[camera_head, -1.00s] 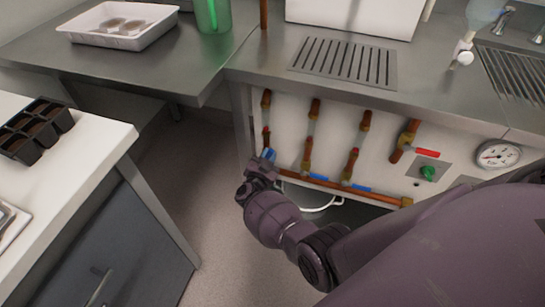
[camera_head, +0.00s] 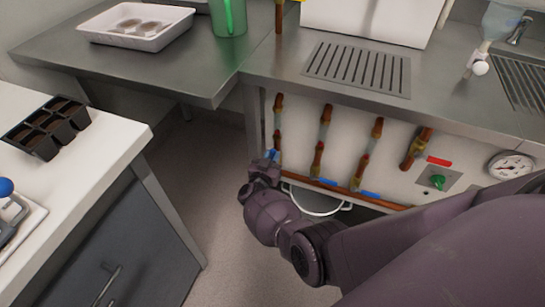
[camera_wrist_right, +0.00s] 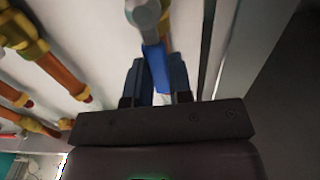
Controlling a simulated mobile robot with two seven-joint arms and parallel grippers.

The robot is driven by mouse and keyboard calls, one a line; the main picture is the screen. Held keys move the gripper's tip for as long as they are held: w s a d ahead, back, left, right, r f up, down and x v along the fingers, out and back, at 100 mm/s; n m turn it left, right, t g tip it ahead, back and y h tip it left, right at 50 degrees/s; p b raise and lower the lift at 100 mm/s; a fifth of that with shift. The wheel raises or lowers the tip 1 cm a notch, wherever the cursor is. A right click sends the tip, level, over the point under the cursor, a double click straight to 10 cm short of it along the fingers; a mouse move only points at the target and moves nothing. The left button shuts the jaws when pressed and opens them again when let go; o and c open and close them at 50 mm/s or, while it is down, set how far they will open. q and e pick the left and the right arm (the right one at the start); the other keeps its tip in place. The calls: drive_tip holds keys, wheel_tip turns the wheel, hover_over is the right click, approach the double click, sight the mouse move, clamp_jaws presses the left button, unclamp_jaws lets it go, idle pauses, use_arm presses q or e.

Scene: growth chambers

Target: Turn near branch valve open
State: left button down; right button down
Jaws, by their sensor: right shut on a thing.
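The near branch valve is at the leftmost copper pipe (camera_head: 278,112) under the bench; its blue lever (camera_wrist_right: 154,62) shows in the right wrist view. My right gripper (camera_head: 270,158) reaches to this valve, and in the right wrist view its two dark fingers (camera_wrist_right: 156,80) are shut on the blue lever, one on each side. In the head view the lever is mostly hidden by the gripper. More branch pipes stand to the right, with blue levers (camera_head: 323,182) and (camera_head: 370,195) lying along the lower copper pipe. My left gripper is not in view.
A red lever (camera_head: 439,161), a green knob (camera_head: 437,182) and a round gauge (camera_head: 511,166) are on the panel at right. A white bucket (camera_head: 316,205) stands below the pipes. A white counter (camera_head: 105,130) with a black seedling tray (camera_head: 48,126) is at left.

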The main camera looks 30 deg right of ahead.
drive_tip(key=c, duration=1)
unclamp_jaws()
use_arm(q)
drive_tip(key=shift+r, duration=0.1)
